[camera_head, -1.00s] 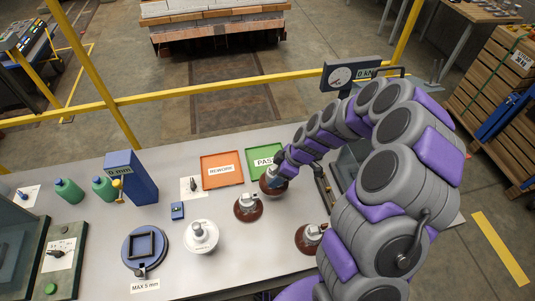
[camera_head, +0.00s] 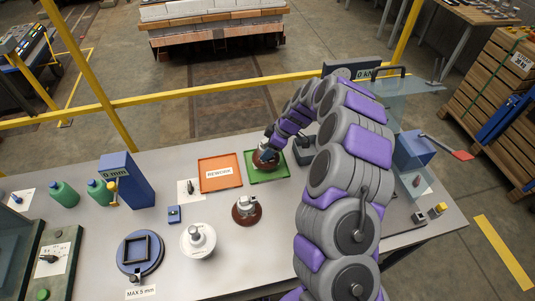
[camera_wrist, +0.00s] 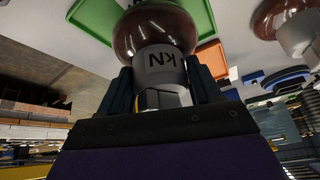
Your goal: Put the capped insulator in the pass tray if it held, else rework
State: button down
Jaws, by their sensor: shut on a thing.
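My gripper (camera_head: 268,149) is shut on the grey metal cap of a brown insulator (camera_head: 265,160) at the green tray (camera_head: 280,176). In the wrist view the fingers (camera_wrist: 165,92) clasp the cap, marked "KN", and the brown disc (camera_wrist: 150,30) is beyond it. Whether the disc touches the tray floor I cannot tell. The green tray's PASS label is hidden behind the insulator and arm. The orange tray (camera_head: 211,161), labelled REWORK, stands just left and is empty. Another brown capped insulator (camera_head: 246,212) stands on the table in front of the trays.
A white insulator (camera_head: 198,243) and a round blue gauge (camera_head: 140,252) marked MAX 5 mm stand at the front. A blue post reading 0 mm (camera_head: 128,178) and green bottles (camera_head: 64,195) are at the left. A clear guard (camera_head: 400,88) and blue box (camera_head: 412,148) are at the right.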

jog(key=shift+w+a, duration=0.1)
jog(key=shift+w, duration=0.1)
jog(key=shift+f+b, duration=0.55)
jog(key=shift+f, duration=1.25)
jog(key=shift+c, duration=1)
grip_release()
jog(key=shift+r, duration=0.1)
jog(key=p+v, duration=0.2)
jog(key=v, duration=1)
